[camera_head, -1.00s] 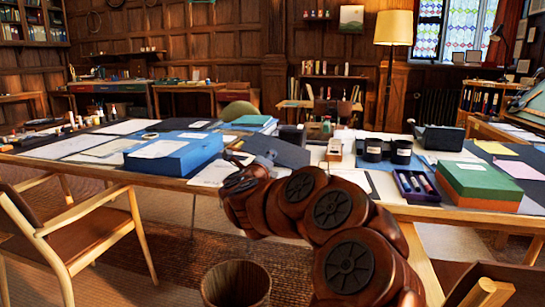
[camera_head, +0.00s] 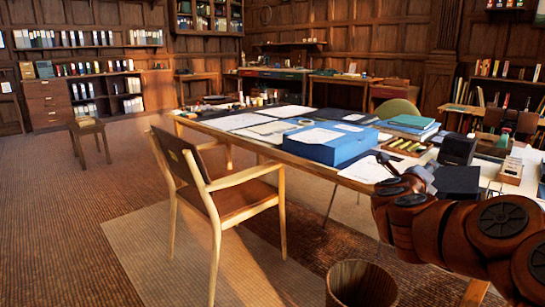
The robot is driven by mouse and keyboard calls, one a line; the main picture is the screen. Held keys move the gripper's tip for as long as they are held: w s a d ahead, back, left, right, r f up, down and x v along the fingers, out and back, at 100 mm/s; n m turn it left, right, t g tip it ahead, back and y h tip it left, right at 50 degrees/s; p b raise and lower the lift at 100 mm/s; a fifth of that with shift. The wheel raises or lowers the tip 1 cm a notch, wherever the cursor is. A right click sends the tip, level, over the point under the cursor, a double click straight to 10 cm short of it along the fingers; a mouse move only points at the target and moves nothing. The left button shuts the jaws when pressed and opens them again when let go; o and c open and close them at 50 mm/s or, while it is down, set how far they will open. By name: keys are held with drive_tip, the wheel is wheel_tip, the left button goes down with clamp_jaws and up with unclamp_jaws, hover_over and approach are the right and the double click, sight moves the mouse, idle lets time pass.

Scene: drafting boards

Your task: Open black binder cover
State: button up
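A dark, flat, binder-like item (camera_head: 457,181) lies near the front edge of the long table, right of a blue box file (camera_head: 328,143). I take it for the black binder; its cover looks down, but my arm hides its front part. My gripper (camera_head: 392,172) is at the table's front edge, just left of this item and over a white sheet (camera_head: 366,169). The fingers are small and dark here, so I cannot tell whether they are open or touching the binder.
A wooden armchair (camera_head: 226,203) stands in front of the table at left, and a waste bin (camera_head: 361,284) stands on the floor below my arm. A dark box (camera_head: 457,150) and a pencil tray (camera_head: 405,147) sit behind the binder.

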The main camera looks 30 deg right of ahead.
drive_tip(key=w+a+r+n+t+y+p, duration=0.55)
drive_tip(key=w+a+n, duration=0.3)
drive_tip(key=a, duration=0.35)
drive_tip(key=w+a+r+n+t+y+p, duration=0.55)
drive_tip(key=w+a+n, duration=0.3)
drive_tip(key=a, duration=0.45)
drive_tip(key=a+r+n+g+y+p, duration=0.15)
drive_tip(key=a+n+y+p, duration=0.5)
drive_tip(key=a, duration=0.75)
drive_tip(key=s+a+f+n+g+y+p, duration=0.2)
drive_tip(key=s+a+n+g+y+p, duration=0.1)
drive_tip(key=s+a+n+g+p, duration=0.8)
drive_tip(key=s+r+n+g+h+p, duration=0.1)
drive_tip(key=s+p, duration=0.3)
drive_tip(key=s, duration=0.8)
drive_tip(key=s+r+n+g+h+p, duration=0.2)
drive_tip(key=s+g+p, duration=0.2)
drive_tip(key=s, duration=0.8)
drive_tip(key=shift+s+d, duration=0.2)
drive_tip(key=shift+d, duration=0.15)
